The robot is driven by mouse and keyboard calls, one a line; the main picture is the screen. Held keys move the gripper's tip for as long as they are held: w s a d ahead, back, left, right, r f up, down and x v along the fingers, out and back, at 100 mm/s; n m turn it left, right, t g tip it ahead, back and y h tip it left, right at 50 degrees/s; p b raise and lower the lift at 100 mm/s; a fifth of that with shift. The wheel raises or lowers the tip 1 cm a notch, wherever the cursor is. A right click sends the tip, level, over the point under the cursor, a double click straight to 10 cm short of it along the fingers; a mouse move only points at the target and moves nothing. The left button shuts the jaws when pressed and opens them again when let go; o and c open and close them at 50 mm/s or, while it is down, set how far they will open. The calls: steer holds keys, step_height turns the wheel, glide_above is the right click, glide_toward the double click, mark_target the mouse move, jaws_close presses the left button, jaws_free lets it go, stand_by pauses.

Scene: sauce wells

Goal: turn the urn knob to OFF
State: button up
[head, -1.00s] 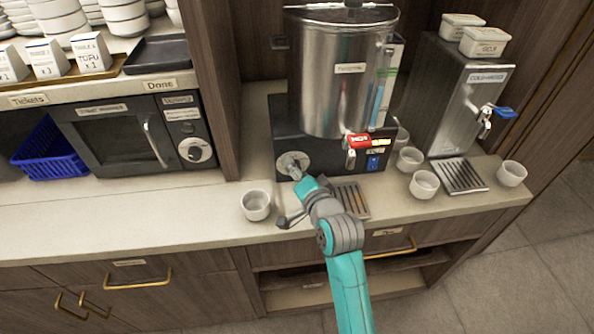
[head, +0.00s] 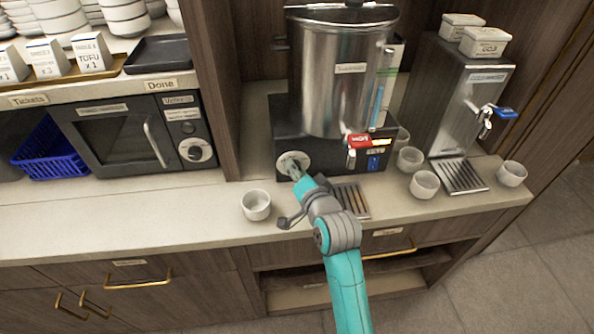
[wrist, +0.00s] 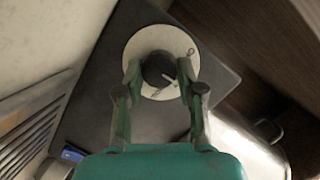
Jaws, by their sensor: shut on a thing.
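The urn (head: 345,80) is a tall steel cylinder on a black base at the back of the counter. Its knob (wrist: 158,69) is dark and round, on a pale round dial plate (wrist: 133,52) with small marks and a light pointer line on the knob. The dial plate also shows in the head view (head: 287,160), on the left of the base front, partly hidden by my gripper. My gripper (wrist: 160,76) is shut on the knob, one finger on each side. The dial's lettering is too small to read.
A white cup (head: 256,205) stands on the counter left of my arm. A drip tray (head: 352,199) lies right of my gripper, below the urn's red-handled tap (head: 359,141). Several more cups and a steel dispenser (head: 462,95) stand to the right.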

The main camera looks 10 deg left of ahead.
steer(key=n+h, duration=0.1)
steer(key=n, duration=0.1)
steer(key=n+h, duration=0.1)
steer(key=n, duration=0.1)
steer(key=shift+a+r+n, duration=0.1)
steer(key=shift+a+n, duration=0.1)
steer(key=shift+n, duration=0.1)
steer(key=n+h, duration=0.2)
steer(key=n, duration=0.1)
steer(key=shift+s+a, duration=0.1)
steer(key=shift+n+t, duration=0.3)
stand_by(0.4)
steer(key=o, duration=1.1)
steer(key=shift+o, duration=0.2)
steer(key=v, duration=1.2)
